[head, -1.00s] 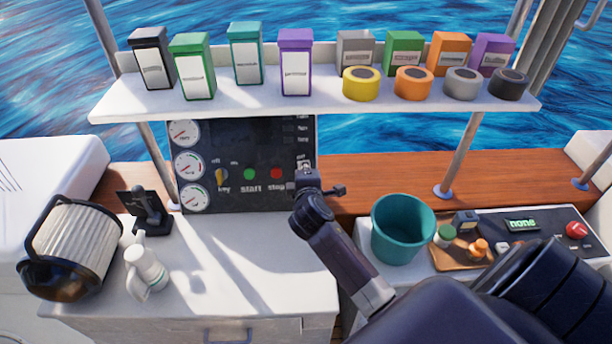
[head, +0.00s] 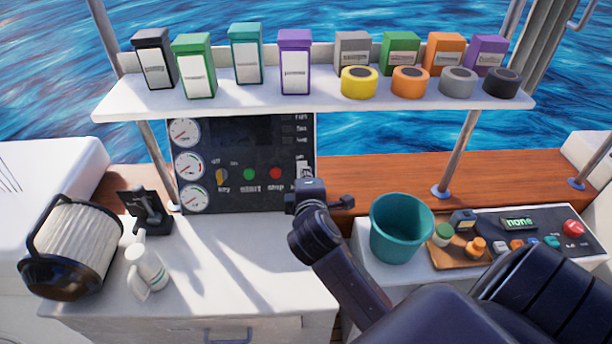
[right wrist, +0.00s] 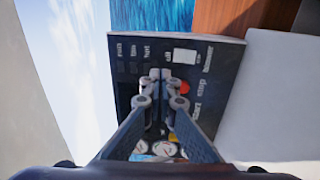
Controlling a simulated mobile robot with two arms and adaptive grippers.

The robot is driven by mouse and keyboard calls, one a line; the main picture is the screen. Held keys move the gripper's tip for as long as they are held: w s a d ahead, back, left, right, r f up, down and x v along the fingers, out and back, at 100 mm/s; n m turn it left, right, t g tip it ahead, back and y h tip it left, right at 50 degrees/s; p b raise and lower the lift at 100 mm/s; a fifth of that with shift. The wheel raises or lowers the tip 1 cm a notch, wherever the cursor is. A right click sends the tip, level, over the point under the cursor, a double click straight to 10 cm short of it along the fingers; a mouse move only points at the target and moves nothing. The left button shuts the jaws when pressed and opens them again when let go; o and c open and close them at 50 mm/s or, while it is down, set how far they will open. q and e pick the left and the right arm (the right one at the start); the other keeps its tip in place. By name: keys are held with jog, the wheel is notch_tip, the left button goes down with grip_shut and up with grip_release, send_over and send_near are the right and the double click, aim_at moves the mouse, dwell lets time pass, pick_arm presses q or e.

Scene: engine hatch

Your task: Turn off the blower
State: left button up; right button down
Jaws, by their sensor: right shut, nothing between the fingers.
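The dark engine panel (head: 245,197) stands upright at the back of the white counter. Its white blower switch (head: 302,167) is at the panel's lower right, partly behind my right gripper in the head view. In the right wrist view the switch (right wrist: 184,55) shows as a pale rectangle beside the "blower" label, and I cannot tell which way it is set. My right gripper (right wrist: 161,75) is shut and empty, its fingertips in front of the panel, close to the switch and the red stop button (right wrist: 184,87). Whether it touches the panel is unclear. My left gripper is out of view.
A white shelf (head: 230,108) with several boxes and tape rolls hangs above the panel. A teal bucket (head: 402,228) and a button console (head: 570,243) are at the right. A filter (head: 72,248), a lever (head: 146,210) and a white bottle (head: 146,268) are at the left.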

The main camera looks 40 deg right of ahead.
jog(key=shift+s+a, duration=0.1)
dwell(0.3)
jog(key=s+a+f+m+g+y, duration=0.25)
jog(key=s+a+f, duration=0.25)
jog(key=s, duration=0.4)
jog(key=s+a+f+m+g+y, duration=0.25)
jog(key=s+a+f+m, duration=0.2)
jog(key=s, duration=0.45)
jog(key=s+a+f+m+g+y, duration=0.25)
jog(key=s+a+f, duration=0.3)
jog(key=s, duration=0.35)
notch_tip(320, 180, down, 30)
jog(key=s+d+g+b, duration=0.1)
jog(key=s+g+b, duration=0.1)
jog(key=b, duration=0.1)
jog(key=s+d+f+g+b, duration=0.1)
jog(key=s+d+f, duration=0.2)
jog(key=s+f, duration=1.4)
jog(key=shift+f+b, duration=0.3)
jog(key=shift+f, duration=0.05)
jog(key=shift+g, duration=0.25)
